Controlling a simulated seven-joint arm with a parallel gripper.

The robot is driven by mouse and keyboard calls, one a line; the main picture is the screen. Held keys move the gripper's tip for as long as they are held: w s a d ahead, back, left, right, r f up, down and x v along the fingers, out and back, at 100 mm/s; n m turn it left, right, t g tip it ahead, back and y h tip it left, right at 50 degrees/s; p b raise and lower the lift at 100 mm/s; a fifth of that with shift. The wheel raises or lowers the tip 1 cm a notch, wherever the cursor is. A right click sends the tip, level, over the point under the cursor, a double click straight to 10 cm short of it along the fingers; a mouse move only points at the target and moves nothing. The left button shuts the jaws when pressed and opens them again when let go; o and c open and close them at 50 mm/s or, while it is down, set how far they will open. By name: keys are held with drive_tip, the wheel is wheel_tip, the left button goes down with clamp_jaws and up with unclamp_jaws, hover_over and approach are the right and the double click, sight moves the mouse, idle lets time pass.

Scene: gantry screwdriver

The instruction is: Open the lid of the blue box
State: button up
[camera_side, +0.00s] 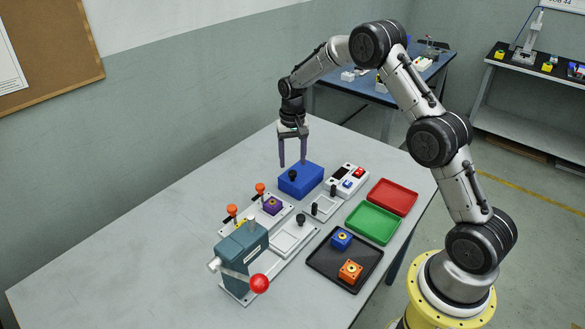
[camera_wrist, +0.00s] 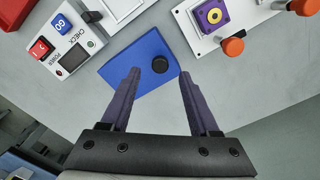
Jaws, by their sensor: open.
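The blue box (camera_side: 301,181) stands on the grey table with its lid closed. The fingers appear apart from the knob; exact height above the lid is hard to tell.
A white check panel (camera_side: 346,181) with red and blue buttons stands right of the box. A fixture with a purple block (camera_side: 273,204) and orange-knobbed clamps is in front. Red (camera_side: 392,196), green (camera_side: 373,222) and black (camera_side: 318,262) trays lie to the right. The left table is clear.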

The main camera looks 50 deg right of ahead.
sight(292, 172)
drive_tip(key=shift+f, duration=1.9)
drive_tip(key=shift+c, duration=0.4)
clamp_jaws()
